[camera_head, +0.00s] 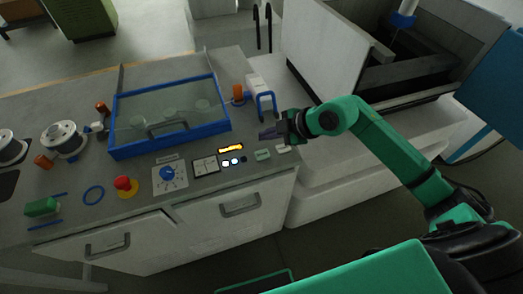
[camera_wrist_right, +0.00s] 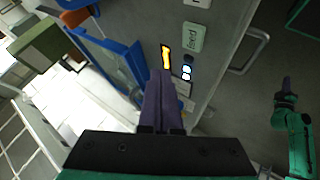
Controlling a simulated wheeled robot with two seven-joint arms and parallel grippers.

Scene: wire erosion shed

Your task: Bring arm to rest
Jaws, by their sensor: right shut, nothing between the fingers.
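The bench carries a blue-framed clear-lidded box (camera_head: 115,127), a red button (camera_head: 123,183), a dial (camera_head: 168,174), a blue ring (camera_head: 93,195) and several spools. A blue hoop handle (camera_head: 266,96) stands close to my right gripper. A large white machine (camera_head: 325,45) stands behind.

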